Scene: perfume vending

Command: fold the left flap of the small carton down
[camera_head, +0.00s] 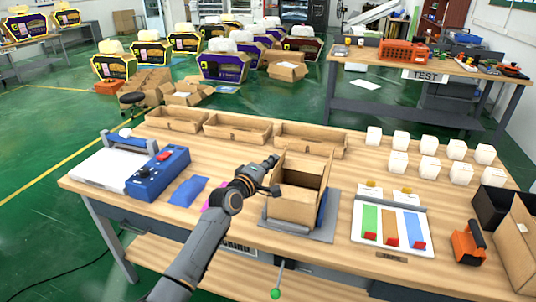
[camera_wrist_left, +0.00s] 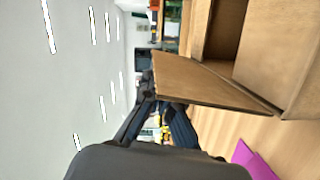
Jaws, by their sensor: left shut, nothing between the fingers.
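The small carton (camera_head: 291,207) stands upright and open-topped on a grey plate (camera_head: 325,229) near the front middle of the table. Its far wall or flap rises high. My left gripper (camera_head: 273,171) is shut and empty, at the carton's upper left side. In the left wrist view, the sideways picture shows a brown flap (camera_wrist_left: 208,80) sticking out from the carton's wall (camera_wrist_left: 265,50). My left gripper (camera_wrist_left: 158,98) there lies close against the flap's outer edge; I cannot tell whether it touches. My right gripper is not in view.
Three shallow cardboard trays (camera_head: 222,127) line the back. A blue box (camera_head: 157,173) stands left. A tray with coloured strips (camera_head: 389,222), several white bottles (camera_head: 428,165), an orange tape dispenser (camera_head: 468,243) and a carton (camera_head: 520,240) stand right. A magenta sheet (camera_wrist_left: 252,160) lies near my gripper.

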